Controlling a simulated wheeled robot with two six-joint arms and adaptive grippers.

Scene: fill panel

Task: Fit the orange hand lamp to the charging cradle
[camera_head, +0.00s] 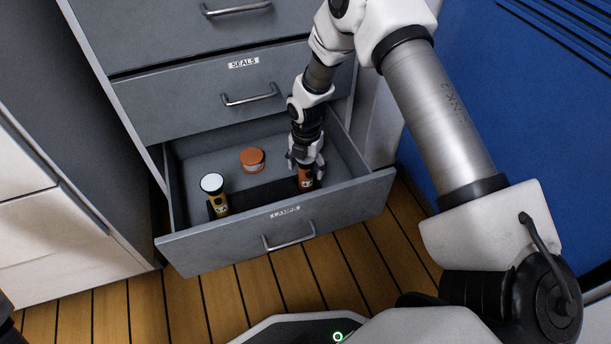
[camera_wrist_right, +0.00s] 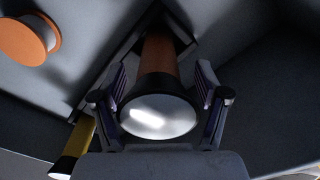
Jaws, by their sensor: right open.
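The orange hand lamp (camera_head: 306,181) stands in the open drawer labelled LAMPS, at its right front. In the right wrist view the lamp's orange body (camera_wrist_right: 160,57) and its wide pale lens end (camera_wrist_right: 158,115) lie between the fingers. My right gripper (camera_head: 306,160) reaches down into the drawer over the lamp. Its fingers are open, one on each side of the lamp, with a gap visible in the wrist view. The gripper hides the lamp's top in the head view. I cannot pick out a charging cradle. My left gripper is not in view.
A yellow lamp (camera_head: 217,201) with a white lens stands at the drawer's left front. The drawer's front panel (camera_head: 345,211) and side walls surround the gripper closely. A blue panel (camera_head: 540,110) stands at right.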

